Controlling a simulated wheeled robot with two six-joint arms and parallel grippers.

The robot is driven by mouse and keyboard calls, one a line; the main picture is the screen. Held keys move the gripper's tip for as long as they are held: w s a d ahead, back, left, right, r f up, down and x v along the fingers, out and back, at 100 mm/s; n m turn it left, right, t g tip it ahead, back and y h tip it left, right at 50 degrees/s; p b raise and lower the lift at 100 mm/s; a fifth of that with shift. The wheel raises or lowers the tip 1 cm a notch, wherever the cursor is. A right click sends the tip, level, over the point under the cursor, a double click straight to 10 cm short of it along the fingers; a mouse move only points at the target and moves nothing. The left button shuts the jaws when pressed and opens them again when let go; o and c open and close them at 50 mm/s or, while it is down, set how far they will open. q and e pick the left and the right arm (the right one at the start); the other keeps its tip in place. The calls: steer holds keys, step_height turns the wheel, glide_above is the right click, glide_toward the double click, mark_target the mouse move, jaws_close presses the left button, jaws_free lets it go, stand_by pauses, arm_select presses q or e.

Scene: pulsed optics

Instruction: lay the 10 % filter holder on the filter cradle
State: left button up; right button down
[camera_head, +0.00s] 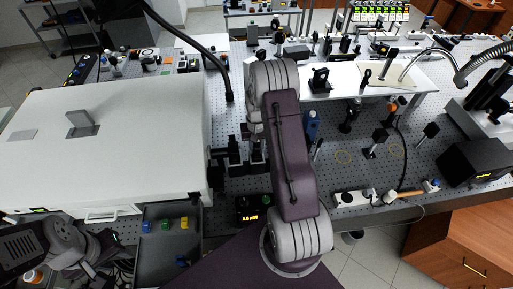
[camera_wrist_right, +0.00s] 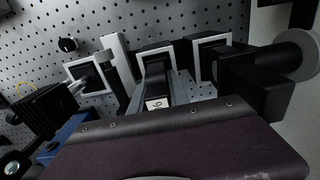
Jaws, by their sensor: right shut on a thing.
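My right arm fills the middle of the head view. Its gripper (camera_head: 257,152) points down beside the post-mounted optics and is largely hidden by my own arm. In the right wrist view a black holder with a small white label (camera_wrist_right: 157,103) stands just beyond my purple link; it appears to be the filter holder in my shut right gripper. I cannot read the label surely. White-edged square frames stand around it, at left (camera_wrist_right: 90,74) and right (camera_wrist_right: 207,50); I cannot tell which belongs to the filter cradle. My left gripper (camera_head: 108,262) is low at left, its jaws unclear.
A large white enclosure (camera_head: 110,130) stands left of the right arm. A grey tray (camera_head: 155,258) with small coloured pieces lies at its front. A black display box (camera_head: 250,209) sits near the table edge. Post optics crowd the breadboard (camera_head: 350,170) at right.

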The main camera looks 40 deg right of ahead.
steer(key=shift+f, duration=0.3)
steer(key=c, duration=1.2)
jaws_free()
steer(key=shift+o, duration=0.2)
steer(key=shift+b, duration=0.3)
step_height(320, 180, up, 9)
steer(key=shift+r+b, duration=0.1)
steer(key=shift+b, duration=1.1)
